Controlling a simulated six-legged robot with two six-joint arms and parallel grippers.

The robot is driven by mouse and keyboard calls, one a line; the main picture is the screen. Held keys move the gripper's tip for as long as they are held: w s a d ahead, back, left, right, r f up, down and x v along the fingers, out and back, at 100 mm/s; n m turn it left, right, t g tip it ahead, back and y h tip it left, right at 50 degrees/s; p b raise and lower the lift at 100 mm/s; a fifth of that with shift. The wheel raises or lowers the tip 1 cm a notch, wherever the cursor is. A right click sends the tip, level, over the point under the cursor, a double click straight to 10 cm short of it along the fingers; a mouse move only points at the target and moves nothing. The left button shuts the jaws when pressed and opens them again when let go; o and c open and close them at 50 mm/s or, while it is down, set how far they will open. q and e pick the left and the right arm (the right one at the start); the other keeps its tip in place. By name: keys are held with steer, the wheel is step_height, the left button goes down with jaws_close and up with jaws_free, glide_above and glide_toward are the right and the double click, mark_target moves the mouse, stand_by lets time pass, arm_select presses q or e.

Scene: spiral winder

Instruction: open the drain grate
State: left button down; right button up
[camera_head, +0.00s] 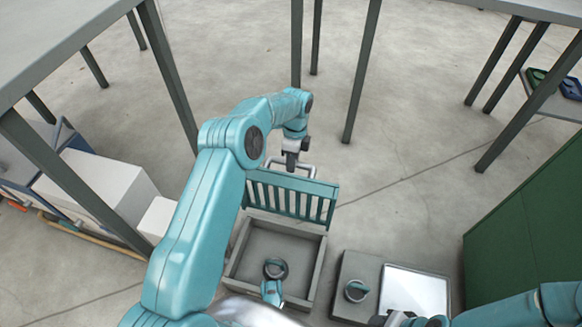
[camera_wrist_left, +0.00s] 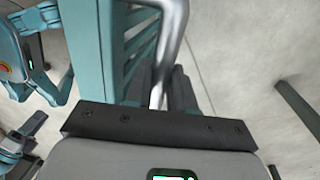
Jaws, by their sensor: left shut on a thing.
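The teal slatted drain grate (camera_head: 287,196) stands tilted up on edge at the far side of a grey square box (camera_head: 236,262), whose inside shows open. A pale metal handle (camera_head: 309,168) is on the grate's upper edge. My left gripper (camera_head: 291,163) is shut on this handle. In the left wrist view the metal handle (camera_wrist_left: 172,40) passes between the dark fingers of my left gripper (camera_wrist_left: 172,92), with the grate's slats (camera_wrist_left: 135,45) beside it. My right arm comes in at the lower right; its gripper is too cut off at the bottom edge to judge.
A grey block (camera_head: 347,265) and a white panel (camera_head: 415,290) lie right of the box. A green cabinet (camera_head: 530,225) stands at the right. Dark table legs (camera_head: 361,70) rise beyond the grate. White boxes (camera_head: 95,188) stand at the left. Floor between is clear.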

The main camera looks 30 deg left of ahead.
arm_select(q)
steer(key=shift+s+f, duration=0.2)
steer(key=shift+f, duration=0.45)
arm_select(e)
steer(key=shift+f, duration=0.2)
arm_select(q)
steer(key=c, duration=1.4)
jaws_free()
steer(key=o, duration=0.4)
steer(key=shift+f, duration=0.1)
steer(key=shift+o, duration=0.2)
steer(key=shift+w+f, duration=0.1)
steer(key=shift+w, duration=0.1)
steer(key=shift+r, duration=0.4)
steer(key=w+r+p, duration=0.3)
steer(key=r+p, duration=0.6)
steer(key=r, duration=0.7)
steer(key=shift+a, duration=0.35)
arm_select(e)
step_height(320, 180, up, 9)
steer(key=shift+s+a+f, duration=0.15)
steer(key=shift+s+a, duration=0.15)
